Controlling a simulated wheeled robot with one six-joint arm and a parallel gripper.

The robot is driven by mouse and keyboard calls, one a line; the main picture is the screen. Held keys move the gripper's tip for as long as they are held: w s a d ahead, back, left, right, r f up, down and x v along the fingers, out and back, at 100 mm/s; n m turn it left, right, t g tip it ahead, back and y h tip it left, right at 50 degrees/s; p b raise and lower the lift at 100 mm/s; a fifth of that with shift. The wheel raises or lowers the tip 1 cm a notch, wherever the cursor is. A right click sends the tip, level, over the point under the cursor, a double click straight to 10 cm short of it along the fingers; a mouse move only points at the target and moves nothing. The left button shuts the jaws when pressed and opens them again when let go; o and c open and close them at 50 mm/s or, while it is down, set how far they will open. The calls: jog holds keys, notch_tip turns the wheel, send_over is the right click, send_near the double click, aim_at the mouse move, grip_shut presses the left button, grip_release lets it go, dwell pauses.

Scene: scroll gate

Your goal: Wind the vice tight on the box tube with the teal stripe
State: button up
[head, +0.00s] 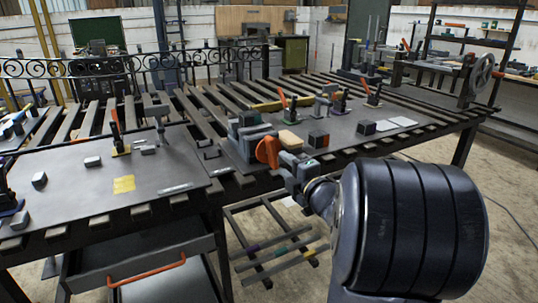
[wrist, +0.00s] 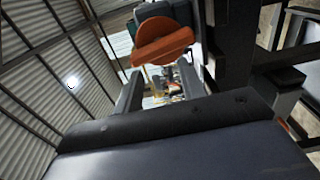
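The vice (head: 246,132) stands at the front edge of the work table, with a grey-teal body and an orange handle (head: 267,150) facing me. In the wrist view the orange handle (wrist: 163,42) is just beyond my fingertips, toward the top. My gripper (wrist: 160,90) is open, with a clear gap between its fingers and nothing in it. In the head view my gripper (head: 290,168) is at the handle's right, seemingly close to it; contact cannot be told. A bar with a teal mark (head: 280,251) lies on the low rack. What the vice jaws hold is hidden.
Dark blocks (head: 318,139), clamps with orange levers (head: 283,98) and pale plates (head: 403,122) lie on the slatted table right of the vice. A left metal plate (head: 75,175) holds small blocks and a yellow patch. A scrolled gate panel (head: 130,63) stands behind.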

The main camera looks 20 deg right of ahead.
aim_at(274, 149)
jog(key=w+n+b, duration=0.2)
jog(key=w+n, duration=0.1)
jog(key=n, duration=0.3)
jog(key=w+r+n+b, duration=0.1)
jog(key=w+n+b, duration=0.1)
jog(key=w+n, duration=0.2)
jog(key=w+r+n+b, duration=0.1)
jog(key=w+n+b, duration=0.1)
jog(key=n, duration=0.7)
jog(key=shift+w+a+h, duration=0.25)
jog(key=shift+w+h, duration=0.05)
jog(key=shift+w, duration=0.35)
grip_shut()
